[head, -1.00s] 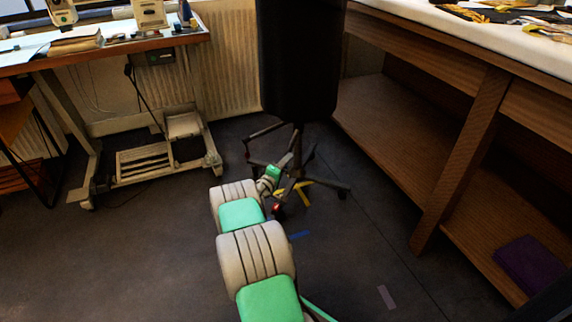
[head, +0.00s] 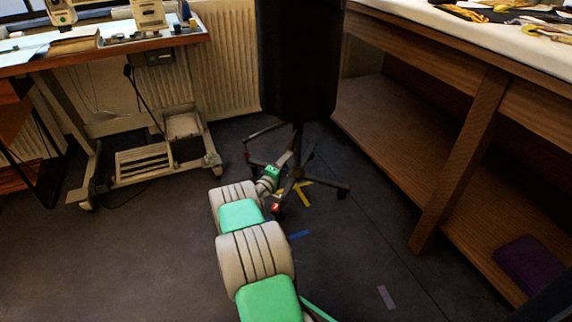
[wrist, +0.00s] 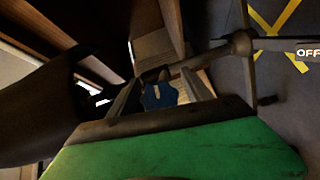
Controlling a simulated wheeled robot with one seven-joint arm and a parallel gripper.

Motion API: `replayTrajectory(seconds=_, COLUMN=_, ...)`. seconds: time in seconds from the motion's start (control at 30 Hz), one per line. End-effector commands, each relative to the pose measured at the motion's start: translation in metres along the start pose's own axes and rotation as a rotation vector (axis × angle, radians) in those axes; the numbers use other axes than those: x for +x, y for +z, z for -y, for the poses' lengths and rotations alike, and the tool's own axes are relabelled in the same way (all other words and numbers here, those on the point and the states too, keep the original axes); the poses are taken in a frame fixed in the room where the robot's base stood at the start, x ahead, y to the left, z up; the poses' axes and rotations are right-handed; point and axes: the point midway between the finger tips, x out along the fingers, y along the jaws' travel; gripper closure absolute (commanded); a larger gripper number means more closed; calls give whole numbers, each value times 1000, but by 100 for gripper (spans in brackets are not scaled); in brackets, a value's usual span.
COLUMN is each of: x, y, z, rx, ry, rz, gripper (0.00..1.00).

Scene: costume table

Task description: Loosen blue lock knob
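The blue lock knob (wrist: 160,95) shows in the wrist view, in front of a metal stand leg. My gripper (wrist: 161,88) has its two fingers spread, one on each side of the knob. They look open around it, and I cannot tell whether either finger touches it. In the head view my arm reaches down to the wheeled stand (head: 297,160) under a black dress form (head: 298,60). The knob and fingertips are hidden there behind my wrist and the stand legs.
Stand legs spread low around my wrist. A wooden table with shelves (head: 440,200) stands on the right, and a sewing table (head: 110,50) on the left. Yellow tape (head: 303,192) and blue tape (head: 299,235) mark the floor. The left floor is clear.

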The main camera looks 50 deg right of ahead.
Motion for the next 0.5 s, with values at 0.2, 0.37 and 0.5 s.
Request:
replayTrajectory(seconds=0.2, x=-3, y=-1, z=-1, rx=0, ry=0, rz=-1, gripper=42)
replayTrajectory(seconds=0.37, x=-29, y=-2, z=-5, rx=-2, ry=-2, rz=-4, gripper=42)
replayTrajectory(seconds=0.5, x=-59, y=-2, z=-4, rx=-3, ry=-2, rz=-3, gripper=42)
